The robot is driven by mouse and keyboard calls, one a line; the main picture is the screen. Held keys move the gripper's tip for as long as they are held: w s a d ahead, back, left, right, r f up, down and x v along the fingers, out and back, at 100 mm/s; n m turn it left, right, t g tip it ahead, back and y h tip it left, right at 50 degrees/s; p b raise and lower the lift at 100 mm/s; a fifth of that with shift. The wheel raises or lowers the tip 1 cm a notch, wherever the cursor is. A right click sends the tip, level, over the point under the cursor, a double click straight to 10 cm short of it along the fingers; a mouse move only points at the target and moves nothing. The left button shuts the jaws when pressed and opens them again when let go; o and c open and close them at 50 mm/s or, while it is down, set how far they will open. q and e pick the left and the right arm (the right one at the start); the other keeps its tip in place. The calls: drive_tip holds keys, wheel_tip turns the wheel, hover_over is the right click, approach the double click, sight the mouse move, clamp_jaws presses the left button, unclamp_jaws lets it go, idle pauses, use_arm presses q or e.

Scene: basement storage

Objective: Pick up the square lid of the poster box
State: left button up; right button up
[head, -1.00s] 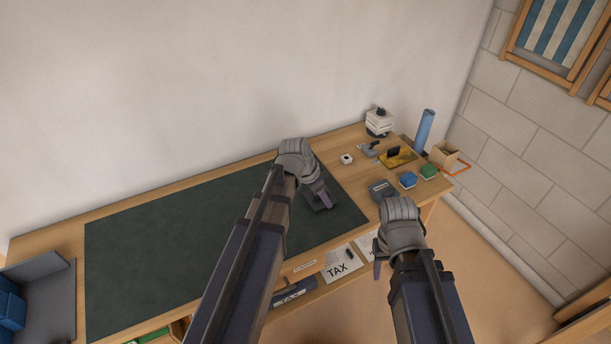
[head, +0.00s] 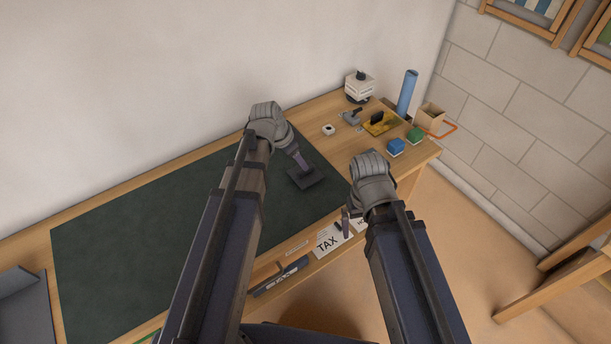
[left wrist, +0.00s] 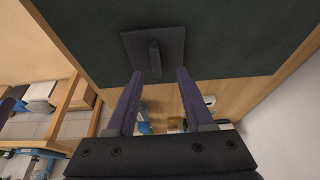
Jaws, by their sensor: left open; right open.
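The square lid (head: 307,180) is a dark flat plate lying on the dark green mat near its right end. In the left wrist view the lid (left wrist: 172,40) shows a raised bar-like handle in its middle. My left gripper (head: 303,162) is open just at the lid. In its wrist view the two fingers (left wrist: 159,72) are apart, with the near end of the handle between or just beyond their tips. Whether they touch it I cannot tell. My right gripper (head: 346,222) is open and empty at the table's front edge. I cannot make out the poster box for certain.
Right of the mat (head: 130,235) stand a blue roll (head: 406,93), a white-and-black stack (head: 359,88), blue (head: 396,147) and green (head: 415,135) blocks and an open cardboard box (head: 430,115). The mat's left part is clear.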

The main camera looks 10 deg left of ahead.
sight(306, 173)
use_arm(q)
drive_tip(key=b+x, duration=0.4)
drive_tip(key=x, duration=0.1)
drive_tip(key=shift+s, duration=0.25)
drive_tip(key=shift+d, duration=0.1)
drive_tip(key=shift+r, duration=0.1)
clamp_jaws()
